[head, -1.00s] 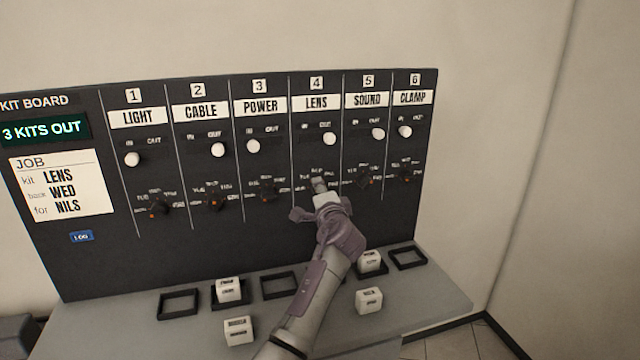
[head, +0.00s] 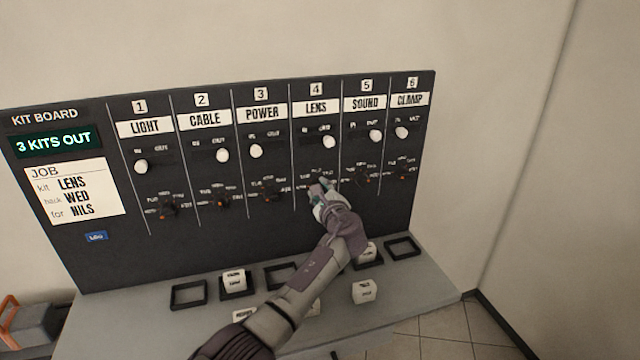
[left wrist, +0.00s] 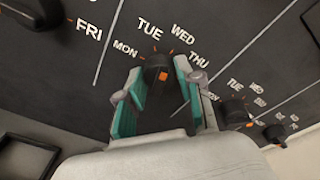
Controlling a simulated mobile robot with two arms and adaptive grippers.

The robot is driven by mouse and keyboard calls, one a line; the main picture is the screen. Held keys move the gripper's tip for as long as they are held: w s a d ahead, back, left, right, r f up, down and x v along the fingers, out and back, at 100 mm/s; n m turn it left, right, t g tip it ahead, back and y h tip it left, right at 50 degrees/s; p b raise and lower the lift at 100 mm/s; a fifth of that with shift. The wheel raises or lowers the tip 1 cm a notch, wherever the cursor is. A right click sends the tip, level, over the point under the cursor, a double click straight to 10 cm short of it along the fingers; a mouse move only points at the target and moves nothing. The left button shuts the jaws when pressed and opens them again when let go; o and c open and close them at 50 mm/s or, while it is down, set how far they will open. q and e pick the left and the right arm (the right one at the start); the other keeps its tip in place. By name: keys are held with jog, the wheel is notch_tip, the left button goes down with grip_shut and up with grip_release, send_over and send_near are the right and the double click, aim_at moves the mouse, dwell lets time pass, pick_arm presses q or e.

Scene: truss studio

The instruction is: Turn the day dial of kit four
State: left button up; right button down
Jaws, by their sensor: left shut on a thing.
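The kit board (head: 200,255) is a dark upright panel with numbered columns; column four is labelled LENS (head: 316,107). Its day dial is a small black knob with an orange mark, clear in the left wrist view (left wrist: 157,67), with MON, TUE, WED and THU printed around it. My left gripper (head: 321,190) is at this dial, its teal-padded fingers (left wrist: 158,85) on either side of the knob and shut on it. In the head view my gripper mostly hides the dial. Which day the mark points to I cannot tell. My right gripper is not in view.
The job card (head: 75,192) reads LENS, WED, NILS; the display (head: 57,141) reads 3 KITS OUT. The kit four white slider knob (head: 329,142) sits toward OUT. Neighbouring dials flank my gripper. Below, the ledge (head: 400,290) carries black frames and white blocks (head: 364,291).

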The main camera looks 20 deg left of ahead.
pick_arm(q)
jog(key=shift+r+m+p, duration=0.1)
jog(key=shift+m+p, duration=0.45)
jog(key=shift+m, duration=0.75)
jog(key=o, duration=1.2)
jog(key=shift+c, duration=0.2)
jog(key=v, duration=1.2)
